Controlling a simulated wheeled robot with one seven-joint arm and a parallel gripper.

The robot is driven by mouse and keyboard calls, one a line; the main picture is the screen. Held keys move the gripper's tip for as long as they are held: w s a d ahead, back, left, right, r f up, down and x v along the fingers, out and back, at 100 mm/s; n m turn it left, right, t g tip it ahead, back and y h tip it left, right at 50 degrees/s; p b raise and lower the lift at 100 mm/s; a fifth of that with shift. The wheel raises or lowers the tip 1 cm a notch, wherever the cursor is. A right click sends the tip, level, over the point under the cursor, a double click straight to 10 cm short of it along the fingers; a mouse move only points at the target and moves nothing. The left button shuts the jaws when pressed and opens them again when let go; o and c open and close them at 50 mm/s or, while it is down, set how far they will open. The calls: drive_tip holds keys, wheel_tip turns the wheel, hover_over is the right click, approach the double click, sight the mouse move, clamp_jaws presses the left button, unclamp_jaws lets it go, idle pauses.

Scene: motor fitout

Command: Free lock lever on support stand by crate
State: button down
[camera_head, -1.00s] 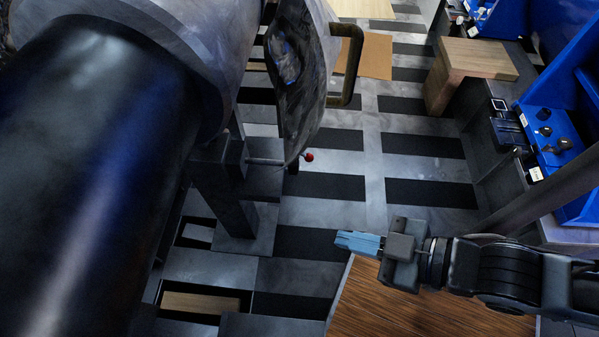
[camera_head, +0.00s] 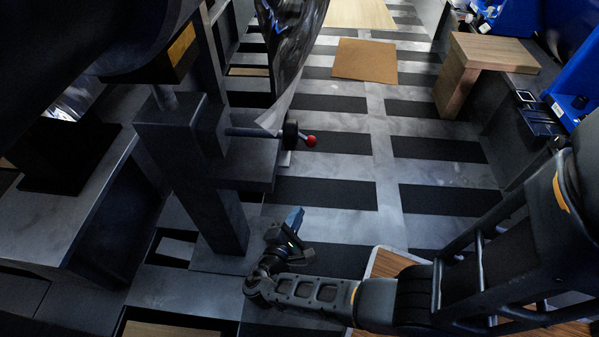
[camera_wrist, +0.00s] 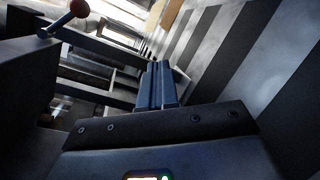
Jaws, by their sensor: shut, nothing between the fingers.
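The support stand (camera_head: 190,150) is a dark post with a block at its top, left of centre in the head view. Its lock lever (camera_head: 311,141) sticks out to the right as a thin rod with a red ball end. My gripper (camera_head: 293,217) is below the lever and to the right of the post, apart from both, with its blue fingers shut and empty. In the wrist view the red knob (camera_wrist: 79,8) is at the top left, and the shut fingers (camera_wrist: 158,75) point up the middle. I cannot tell which crate the task means.
A dark bench (camera_head: 75,210) stands at the left. A large dark cylinder hangs over the upper left. A wooden block (camera_head: 490,52) and blue bins (camera_head: 575,85) are at the right. A tan sheet (camera_head: 365,60) lies on the striped floor, which is mostly clear in the middle.

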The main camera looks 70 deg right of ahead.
drive_tip(key=w+r+m+g+h+b, duration=0.1)
drive_tip(key=w+r+g+h+b, duration=0.1)
drive_tip(key=w, duration=0.5)
wheel_tip(320, 180, up, 2)
drive_tip(key=h+b, duration=0.1)
drive_tip(key=h, duration=0.1)
drive_tip(key=shift+r+h, duration=0.15)
drive_tip(key=shift+h, duration=0.25)
approach(301, 135)
drive_tip(key=d+f, duration=0.4)
drive_tip(key=d, duration=0.1)
drive_tip(key=shift+s+d+r+p, duration=0.25)
drive_tip(key=shift+s+d+r, duration=0.05)
drive_tip(key=shift+d+r, duration=0.2)
drive_tip(key=shift+s+d+r+p, duration=0.2)
drive_tip(key=shift+s+d+r, duration=0.15)
drive_tip(key=shift+r, duration=0.15)
